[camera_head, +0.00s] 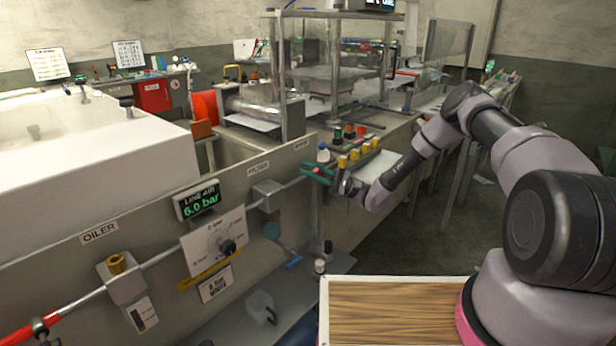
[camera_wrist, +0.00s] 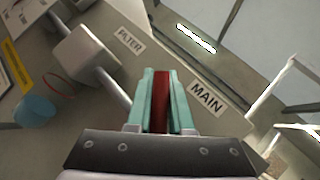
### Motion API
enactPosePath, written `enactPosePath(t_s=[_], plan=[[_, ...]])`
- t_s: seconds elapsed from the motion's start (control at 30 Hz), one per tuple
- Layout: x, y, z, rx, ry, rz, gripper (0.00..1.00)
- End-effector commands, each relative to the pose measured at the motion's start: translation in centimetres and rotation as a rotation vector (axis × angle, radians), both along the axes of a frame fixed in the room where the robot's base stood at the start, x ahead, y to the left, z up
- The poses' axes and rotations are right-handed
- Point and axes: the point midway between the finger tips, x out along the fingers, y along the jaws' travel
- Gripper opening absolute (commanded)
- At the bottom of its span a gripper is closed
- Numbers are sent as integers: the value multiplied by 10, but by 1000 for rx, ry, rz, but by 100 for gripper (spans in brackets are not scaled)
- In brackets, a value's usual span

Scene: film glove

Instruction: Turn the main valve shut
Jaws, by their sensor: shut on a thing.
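My gripper (camera_head: 318,174) reaches the pipe on the front panel, near its right end. In the wrist view its teal fingers (camera_wrist: 160,75) are shut on the red handle of the main valve (camera_wrist: 161,102), one finger on each side. The handle lies in line with the fingers. The MAIN label (camera_wrist: 206,97) is on the panel just right of the fingers. The valve body is hidden behind the gripper. A display (camera_head: 198,199) on the panel reads line air 6.0 bar.
The filter block (camera_head: 268,195) sits on the pipe left of my gripper. A regulator knob (camera_head: 227,246) and an oiler (camera_head: 117,265) are further left. Small bottles and yellow-topped parts (camera_head: 355,153) stand on the ledge just above my gripper. A wooden top (camera_head: 395,310) is in front.

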Motion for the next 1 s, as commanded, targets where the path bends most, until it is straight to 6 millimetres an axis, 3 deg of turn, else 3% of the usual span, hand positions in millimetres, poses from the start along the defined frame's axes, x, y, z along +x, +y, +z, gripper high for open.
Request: enactPosePath(t_s=[0.5, 1.0], plan=[[22, -18, 15, 291, 375, -4, 0], [35, -28, 19, 441, 568, -3, 0]])
